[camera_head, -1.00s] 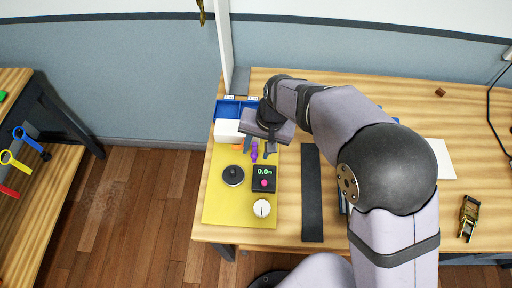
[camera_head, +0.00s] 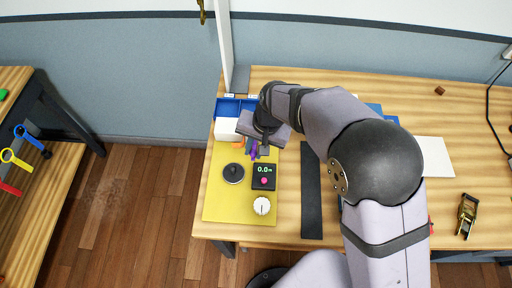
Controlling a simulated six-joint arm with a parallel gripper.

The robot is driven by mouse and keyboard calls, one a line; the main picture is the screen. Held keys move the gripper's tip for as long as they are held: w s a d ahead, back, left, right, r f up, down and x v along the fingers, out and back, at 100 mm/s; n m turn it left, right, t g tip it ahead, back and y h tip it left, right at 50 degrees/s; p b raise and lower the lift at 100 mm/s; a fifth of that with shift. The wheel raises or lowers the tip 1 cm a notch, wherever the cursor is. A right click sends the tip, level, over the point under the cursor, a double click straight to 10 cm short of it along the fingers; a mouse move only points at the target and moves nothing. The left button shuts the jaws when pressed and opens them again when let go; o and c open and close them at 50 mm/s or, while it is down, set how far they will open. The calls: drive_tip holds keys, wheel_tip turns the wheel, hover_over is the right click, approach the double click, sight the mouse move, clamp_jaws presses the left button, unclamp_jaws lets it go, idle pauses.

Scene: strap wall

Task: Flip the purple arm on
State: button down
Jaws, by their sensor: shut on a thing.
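The purple arm (camera_head: 254,152) is a small upright-looking lever at the back of the yellow panel (camera_head: 226,203). My gripper (camera_head: 257,151) is over it, fingers pointing down, and is shut on the purple arm. The gripper body hides the top of the arm, so its exact tilt is hard to tell. An orange piece (camera_head: 238,146) shows just left of the gripper.
On the yellow panel are a black knob (camera_head: 233,173), a black display box (camera_head: 263,177) reading 0.0 with a pink button, and a white dial (camera_head: 262,205). Blue bins (camera_head: 227,108) and a white box (camera_head: 226,127) stand behind. A dark strip (camera_head: 312,190) lies to the right.

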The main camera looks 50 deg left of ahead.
drive_tip(key=shift+s+a+m, duration=0.3)
drive_tip(key=shift+a+m, duration=0.05)
drive_tip(key=shift+m, duration=0.65)
drive_tip(key=c, duration=1.6)
unclamp_jaws()
drive_tip(key=shift+r, duration=0.15)
drive_tip(key=shift+w+d+r+b, duration=0.1)
drive_tip(key=shift+d+r+b, duration=0.2)
drive_tip(key=shift+r, duration=0.85)
drive_tip(key=shift+w+d+r+b, duration=0.15)
drive_tip(key=shift+r+b, duration=0.3)
drive_tip(key=shift+r, duration=0.75)
drive_tip(key=shift+w+d+r+b, duration=0.1)
drive_tip(key=shift+d+r+b, duration=0.2)
drive_tip(key=shift+r, duration=0.85)
drive_tip(key=shift+a, duration=0.1)
